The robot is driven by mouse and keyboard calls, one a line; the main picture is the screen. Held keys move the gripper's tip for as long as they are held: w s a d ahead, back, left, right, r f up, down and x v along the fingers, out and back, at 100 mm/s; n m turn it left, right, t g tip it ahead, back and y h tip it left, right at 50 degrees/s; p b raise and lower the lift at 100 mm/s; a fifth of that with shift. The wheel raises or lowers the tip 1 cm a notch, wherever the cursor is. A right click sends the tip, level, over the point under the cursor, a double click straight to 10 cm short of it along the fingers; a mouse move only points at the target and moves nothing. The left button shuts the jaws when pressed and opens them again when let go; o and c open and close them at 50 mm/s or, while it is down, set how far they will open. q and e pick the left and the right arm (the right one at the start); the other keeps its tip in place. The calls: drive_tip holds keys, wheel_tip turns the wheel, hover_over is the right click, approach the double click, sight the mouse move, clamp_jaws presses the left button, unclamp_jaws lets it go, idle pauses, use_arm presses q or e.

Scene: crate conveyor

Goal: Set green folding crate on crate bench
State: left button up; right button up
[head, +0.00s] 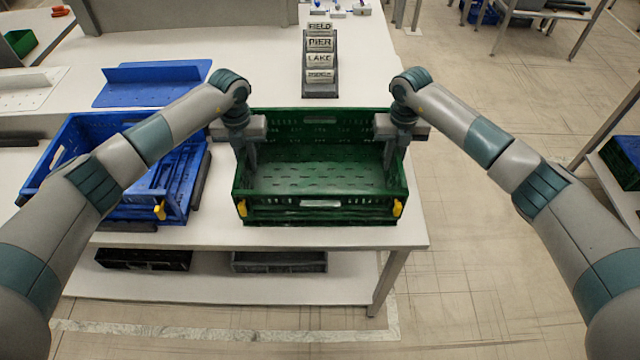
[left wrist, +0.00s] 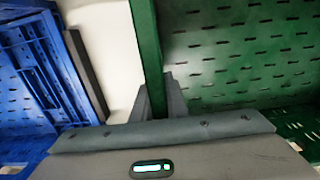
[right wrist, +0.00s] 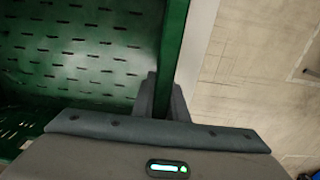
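The green folding crate (head: 320,216) stands upright and unfolded at the right end of the white crate bench (head: 225,225), near its front edge. It looks empty. It seems to rest on the top, though a small gap beneath cannot be ruled out. My left gripper (head: 248,158) is shut on the crate's left wall; the left wrist view shows the wall (left wrist: 148,40) between the fingers. My right gripper (head: 391,155) is shut on the right wall; the right wrist view shows that wall (right wrist: 173,40) between its fingers. The lower finger parts are partly hidden.
A blue crate (head: 85,125) stands close to the left, with a dark bar (head: 200,180) between. A flat blue panel (head: 150,85) lies behind it. A rack of name signs (head: 320,65) stands behind the green crate. Dark crates (head: 280,262) sit on the lower shelf. Open floor lies right.

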use_arm(q)
drive_tip(key=o, duration=0.4)
drive_tip(key=shift+c, duration=0.2)
use_arm(e)
drive_tip(key=o, duration=0.4)
drive_tip(key=shift+r, duration=0.1)
drive_tip(key=shift+c, duration=0.2)
use_arm(q)
drive_tip(key=shift+r, duration=0.1)
wheel_tip(320, 180, up, 12)
drive_tip(key=shift+f, duration=0.1)
use_arm(e)
wheel_tip(320, 180, up, 12)
drive_tip(key=shift+f, duration=0.1)
idle(0.3)
use_arm(q)
drive_tip(key=shift+s, duration=0.15)
use_arm(e)
drive_tip(key=shift+s, duration=0.1)
idle(0.4)
